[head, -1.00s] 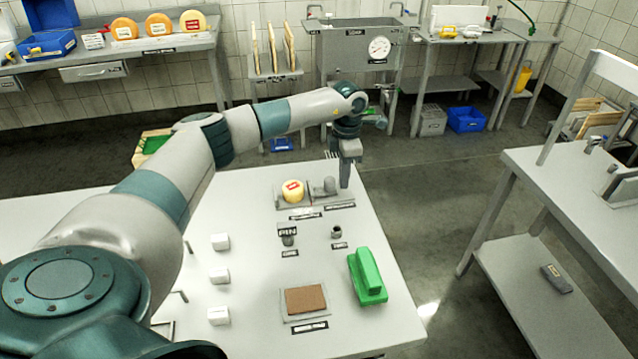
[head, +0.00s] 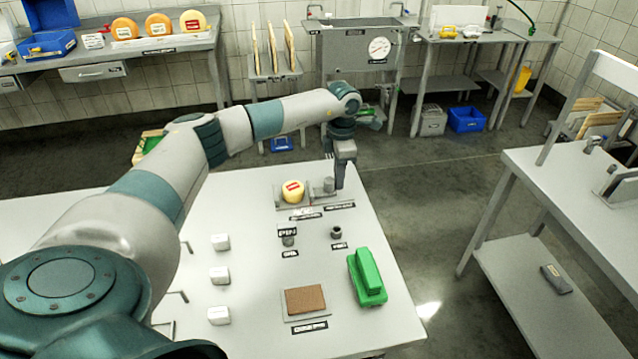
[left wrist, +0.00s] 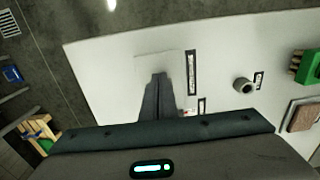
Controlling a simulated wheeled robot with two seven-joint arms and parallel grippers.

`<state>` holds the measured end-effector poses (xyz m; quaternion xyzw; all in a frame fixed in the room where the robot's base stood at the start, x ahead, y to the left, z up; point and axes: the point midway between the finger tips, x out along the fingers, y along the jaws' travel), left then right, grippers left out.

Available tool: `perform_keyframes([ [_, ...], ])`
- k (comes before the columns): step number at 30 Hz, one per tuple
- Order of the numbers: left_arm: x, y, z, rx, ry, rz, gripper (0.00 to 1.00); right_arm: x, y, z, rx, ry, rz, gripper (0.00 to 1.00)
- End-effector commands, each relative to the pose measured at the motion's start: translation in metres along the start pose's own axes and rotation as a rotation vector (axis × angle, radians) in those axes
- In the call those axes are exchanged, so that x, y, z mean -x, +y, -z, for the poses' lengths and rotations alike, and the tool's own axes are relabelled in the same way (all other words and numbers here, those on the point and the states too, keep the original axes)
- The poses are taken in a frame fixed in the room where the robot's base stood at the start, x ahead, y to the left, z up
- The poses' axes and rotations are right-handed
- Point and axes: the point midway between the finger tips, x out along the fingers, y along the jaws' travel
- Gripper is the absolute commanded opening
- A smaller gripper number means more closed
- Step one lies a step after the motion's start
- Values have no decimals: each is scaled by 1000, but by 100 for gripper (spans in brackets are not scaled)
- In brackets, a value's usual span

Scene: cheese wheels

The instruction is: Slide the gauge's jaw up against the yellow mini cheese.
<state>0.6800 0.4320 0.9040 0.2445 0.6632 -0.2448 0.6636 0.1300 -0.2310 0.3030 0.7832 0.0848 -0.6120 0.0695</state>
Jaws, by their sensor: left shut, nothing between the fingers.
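The yellow mini cheese (head: 292,190), with a red label, sits on the left part of the gauge's grey base (head: 313,203) near the table's far edge. The gauge's grey jaw (head: 329,185) stands to the right of the cheese, with a gap between them. My left gripper (head: 340,186) is shut and empty, pointing down at the right side of the jaw. I cannot tell whether it touches the jaw. In the left wrist view the shut fingers (left wrist: 158,95) are over the gauge; the cheese is hidden there. My right gripper is not in view.
On the table are a dark pin block (head: 288,237), a small dark cup (head: 336,232), a green block-shaped tool (head: 367,278), a brown slab (head: 306,299) and white blocks (head: 220,276). The table's right edge is close to my left gripper.

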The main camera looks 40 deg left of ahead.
Motion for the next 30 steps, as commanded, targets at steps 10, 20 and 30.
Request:
perform_keyframes([
  [10,0,0,10,0,2,1,0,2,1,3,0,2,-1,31],
  [20,0,0,18,1,2,0,0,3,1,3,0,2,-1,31],
  [30,0,0,23,1,2,0,0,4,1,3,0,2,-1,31],
])
